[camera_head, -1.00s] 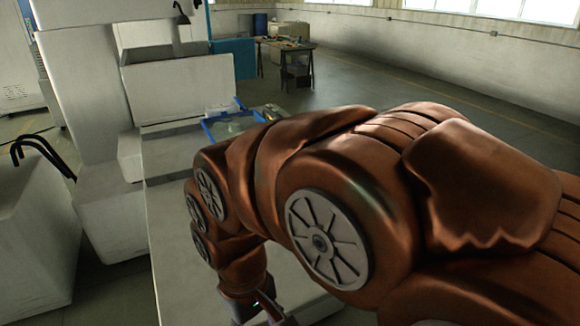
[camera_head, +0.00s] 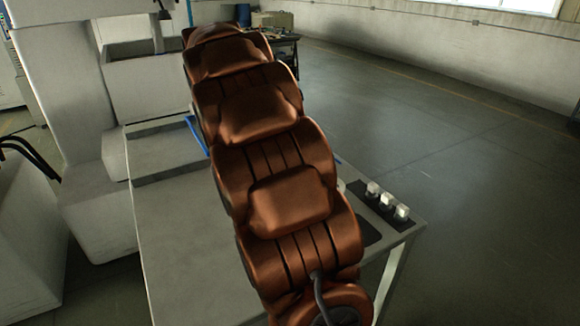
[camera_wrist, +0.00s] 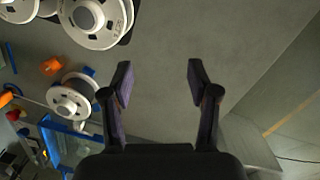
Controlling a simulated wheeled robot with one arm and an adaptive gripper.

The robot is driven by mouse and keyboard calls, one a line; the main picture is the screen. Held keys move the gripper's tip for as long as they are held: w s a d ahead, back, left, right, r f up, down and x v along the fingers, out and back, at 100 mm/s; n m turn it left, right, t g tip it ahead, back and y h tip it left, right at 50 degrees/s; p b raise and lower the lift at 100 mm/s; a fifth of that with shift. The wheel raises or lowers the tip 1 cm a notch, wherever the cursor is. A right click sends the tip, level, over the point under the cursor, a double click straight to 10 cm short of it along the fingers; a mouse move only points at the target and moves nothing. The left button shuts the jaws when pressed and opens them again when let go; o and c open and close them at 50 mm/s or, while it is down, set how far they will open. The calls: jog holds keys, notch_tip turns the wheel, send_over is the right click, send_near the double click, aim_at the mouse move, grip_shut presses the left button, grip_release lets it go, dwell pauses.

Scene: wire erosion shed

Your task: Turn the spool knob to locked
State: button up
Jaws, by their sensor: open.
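My gripper (camera_wrist: 160,84) is open and empty in the wrist view, its two dark fingers apart over bare grey surface. In the head view it is hidden behind my arm. White spools with dark centres (camera_wrist: 92,18) lie at the upper left of the wrist view, and another white spool (camera_wrist: 73,102) is left of my fingers. None of them is between the fingers. In the head view a row of small pale knobs (camera_head: 387,199) stands on a dark strip at the bench's right edge. I cannot tell which part is the spool knob or how it is set.
The grey bench (camera_head: 185,235) lies under my arm, which covers much of it. A blue-framed tray (camera_wrist: 68,145) and an orange piece (camera_wrist: 52,66) are at the wrist view's left. A white machine (camera_head: 70,90) stands left. The floor (camera_head: 440,130) at right is clear.

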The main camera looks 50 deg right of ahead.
jog(key=w+d+f+n+p, duration=0.1)
jog(key=w+d, duration=0.1)
jog(key=d, duration=0.6)
jog(key=w+d+f+n, duration=0.2)
jog(key=w+d, duration=0.1)
jog(key=d, duration=0.6)
jog(key=w+d+f+n+t+p, duration=0.1)
jog(key=w+d+f, duration=0.1)
jog(key=d, duration=0.7)
jog(key=shift+w+f+p, duration=0.25)
jog(key=shift+w+p, duration=0.05)
jog(key=shift+w, duration=0.2)
jog(key=shift+s+d+f, duration=0.1)
jog(key=shift+d+f, duration=0.05)
jog(key=shift+f, duration=0.95)
jog(key=shift+f+p, duration=0.55)
jog(key=shift+f, duration=2.3)
grip_shut()
